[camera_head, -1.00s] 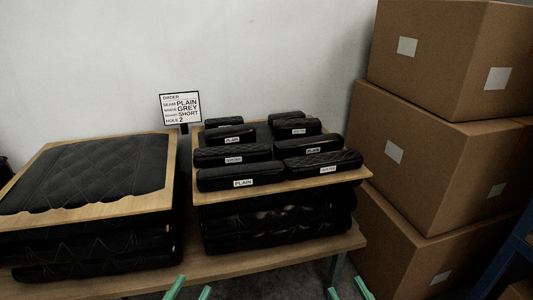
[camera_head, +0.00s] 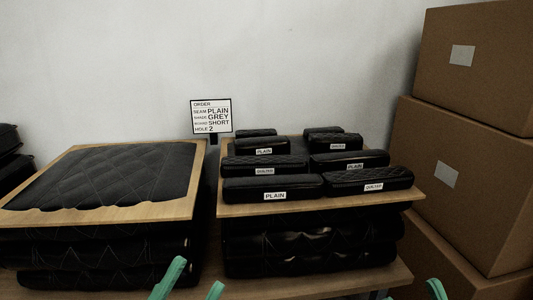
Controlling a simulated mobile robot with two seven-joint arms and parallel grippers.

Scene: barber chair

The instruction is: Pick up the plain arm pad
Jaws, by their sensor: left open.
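Several black arm pads lie in two columns on a wooden board. Labels reading PLAIN mark the smooth front-left pad (camera_head: 245,183), a pad further back on the left (camera_head: 258,144) and a right-column pad (camera_head: 365,159). Quilted-labelled pads include the middle-left one (camera_head: 265,161) and the front-right one (camera_head: 372,176). The farthest pads' labels are hidden. My left gripper (camera_head: 191,284) is open and empty, low in view, in front and left of the pads.
A quilted pad stack with a wooden-edged top (camera_head: 125,217) stands left. More stacked cushions (camera_head: 310,235) support the pad board. Cardboard boxes (camera_head: 455,180) rise at right. A wall closes the back.

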